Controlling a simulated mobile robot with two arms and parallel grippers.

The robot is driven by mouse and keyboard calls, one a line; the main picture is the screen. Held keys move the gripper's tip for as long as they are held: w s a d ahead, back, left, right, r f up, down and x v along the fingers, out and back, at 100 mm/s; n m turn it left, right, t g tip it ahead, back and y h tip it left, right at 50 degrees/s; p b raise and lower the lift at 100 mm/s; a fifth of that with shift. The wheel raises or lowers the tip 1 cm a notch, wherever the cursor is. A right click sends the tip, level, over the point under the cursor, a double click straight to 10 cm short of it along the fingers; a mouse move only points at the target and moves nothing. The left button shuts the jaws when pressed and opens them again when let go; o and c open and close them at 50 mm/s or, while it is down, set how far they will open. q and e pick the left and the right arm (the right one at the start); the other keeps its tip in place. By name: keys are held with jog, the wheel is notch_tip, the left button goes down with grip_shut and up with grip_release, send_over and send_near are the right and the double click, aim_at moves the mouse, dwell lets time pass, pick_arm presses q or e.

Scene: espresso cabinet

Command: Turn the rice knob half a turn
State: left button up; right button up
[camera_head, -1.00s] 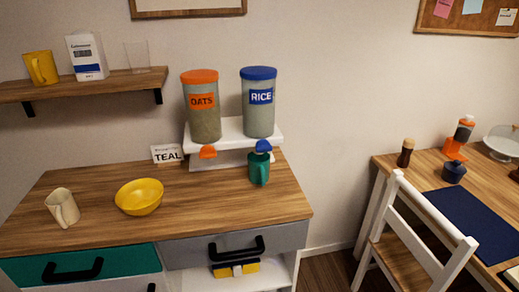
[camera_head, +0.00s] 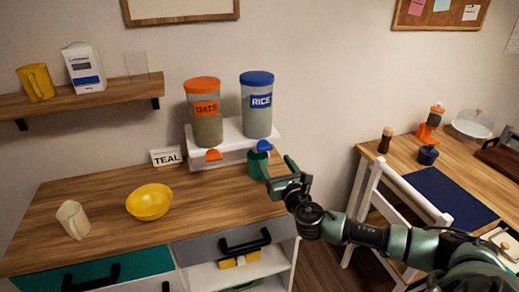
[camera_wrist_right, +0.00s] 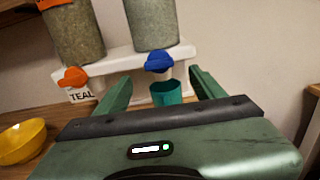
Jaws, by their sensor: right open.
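The rice dispenser (camera_head: 256,118) is a clear canister with a blue lid and a RICE label, on a white stand. Its blue knob (camera_head: 264,146) is on the stand's front, and it shows in the right wrist view (camera_wrist_right: 159,62). A teal mug (camera_head: 256,163) stands below the knob, partly hidden by a finger in the head view. My right gripper (camera_head: 277,161) is open and empty, in front of the knob and mug. In the right wrist view its fingers (camera_wrist_right: 159,75) flank the knob and the mug, with the knob apart from both. My left gripper is out of view.
The oats dispenser (camera_head: 205,115) with its orange knob (camera_head: 213,155) stands left of the rice. A white chair (camera_head: 408,196) stands at the right.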

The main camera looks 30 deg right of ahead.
aim_at(266, 150)
jog(key=p+x, duration=0.1)
jog(key=x, duration=0.6)
jog(key=shift+a+r, duration=0.1)
jog(key=shift+r, duration=0.05)
jog(key=shift+w, duration=0.35)
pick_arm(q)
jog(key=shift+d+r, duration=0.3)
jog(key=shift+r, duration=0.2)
pick_arm(e)
jog(key=c, duration=1.4)
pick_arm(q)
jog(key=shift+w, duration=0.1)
pick_arm(e)
jog(key=shift+o, duration=0.2)
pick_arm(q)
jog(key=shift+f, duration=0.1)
